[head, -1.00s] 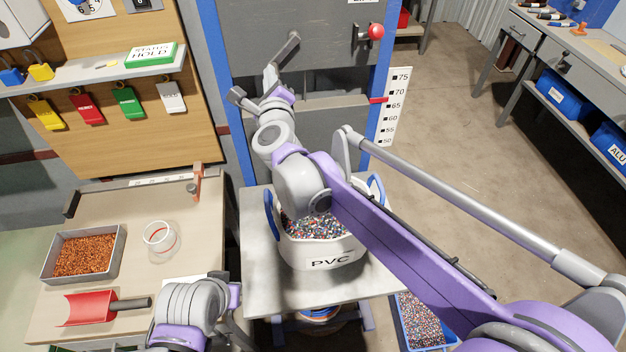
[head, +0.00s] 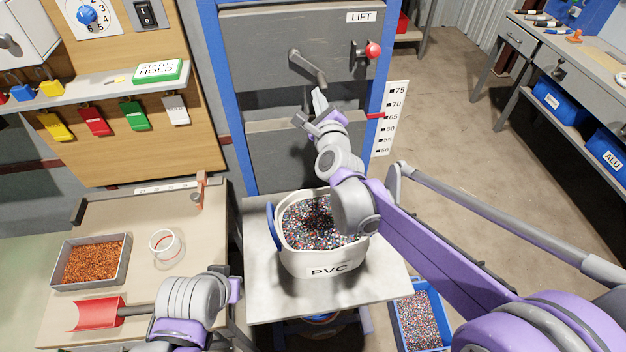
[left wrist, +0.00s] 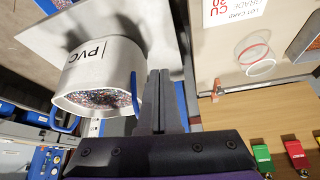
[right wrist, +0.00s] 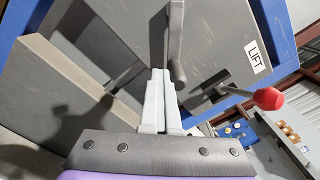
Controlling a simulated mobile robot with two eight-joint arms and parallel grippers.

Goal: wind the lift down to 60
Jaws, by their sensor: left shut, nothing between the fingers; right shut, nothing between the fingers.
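The grey lift panel (head: 270,30) carries a crank (head: 308,66) whose arm points down and right. My right gripper (head: 318,98) is shut and empty just below the crank's end. In the right wrist view its fingertips (right wrist: 160,76) are beside the crank's grip (right wrist: 178,72); I cannot tell whether they touch. The red pointer (head: 377,115) stands at about 65, perhaps slightly above, on the white scale (head: 390,118). The lift table (head: 290,300) bears the white PVC bin (head: 318,262), full of mixed granules. My left gripper (left wrist: 158,75) is shut and empty near the bin.
A red-knobbed lever (head: 372,51) sits right of the crank, under the LIFT label. On the left bench are a tray of copper granules (head: 123,262), a clear cup (head: 165,243) and a red scoop (head: 95,314). A blue crate (head: 438,320) stands on the floor.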

